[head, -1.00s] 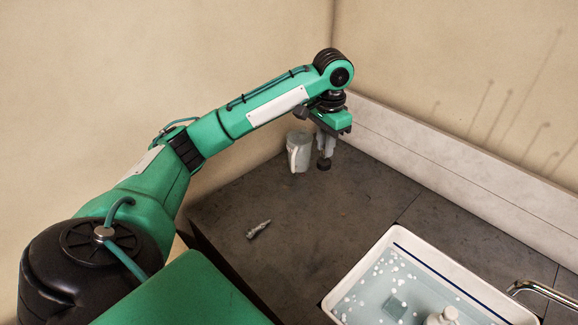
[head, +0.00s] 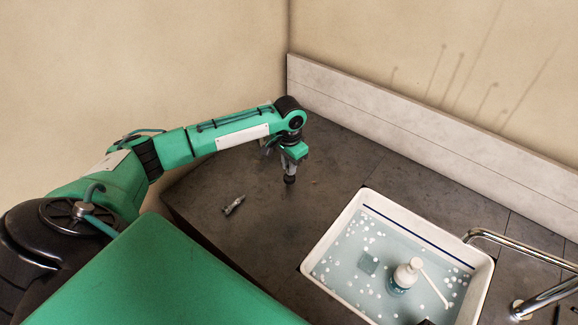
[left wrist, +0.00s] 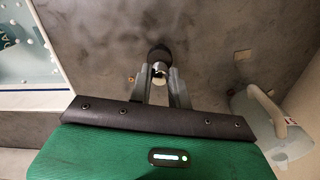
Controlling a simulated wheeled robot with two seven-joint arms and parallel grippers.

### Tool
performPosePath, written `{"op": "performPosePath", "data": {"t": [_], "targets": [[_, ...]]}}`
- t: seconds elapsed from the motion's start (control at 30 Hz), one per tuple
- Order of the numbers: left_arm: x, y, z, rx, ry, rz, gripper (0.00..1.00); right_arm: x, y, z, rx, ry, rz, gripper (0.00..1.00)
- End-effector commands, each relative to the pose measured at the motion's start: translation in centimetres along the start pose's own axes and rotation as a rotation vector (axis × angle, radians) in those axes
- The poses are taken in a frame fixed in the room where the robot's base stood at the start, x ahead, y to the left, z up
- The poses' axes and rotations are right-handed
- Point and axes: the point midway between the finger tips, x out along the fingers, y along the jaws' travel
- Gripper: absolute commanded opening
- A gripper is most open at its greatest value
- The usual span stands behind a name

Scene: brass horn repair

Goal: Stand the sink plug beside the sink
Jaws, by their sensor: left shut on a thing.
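The sink plug (head: 289,179) is a small dark piece with a shiny metal top. My left gripper (head: 291,165) points down and is shut on it, over the counter left of the sink. In the left wrist view the plug (left wrist: 159,60) shows between the tips of the two grey fingers (left wrist: 159,77). I cannot tell whether its base touches the counter. The white sink (head: 310,256) holds water with white bubbles. Its edge also shows at the left of the left wrist view (left wrist: 35,99). My right gripper is not in view.
A small grey metal piece (head: 233,205) lies on the dark counter (head: 265,235). A pale mug (left wrist: 262,112) stands right of the gripper in the wrist view.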

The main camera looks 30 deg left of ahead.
Motion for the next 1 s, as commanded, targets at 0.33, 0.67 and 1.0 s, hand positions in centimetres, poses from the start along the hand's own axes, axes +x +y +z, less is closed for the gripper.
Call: {"op": "performPosePath", "data": {"t": [0.33,0.67,1.0], "targets": [[1.9,0.0,0.0,0.001,0.001,0.0,0.0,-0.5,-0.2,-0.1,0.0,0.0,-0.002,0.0],[2.2,0.0,0.0,0.0,0.001,0.0,0.41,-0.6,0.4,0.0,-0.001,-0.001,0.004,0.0],[1.9,0.0,0.0,0.001,0.002,0.0,0.41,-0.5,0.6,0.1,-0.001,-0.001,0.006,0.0]]}}
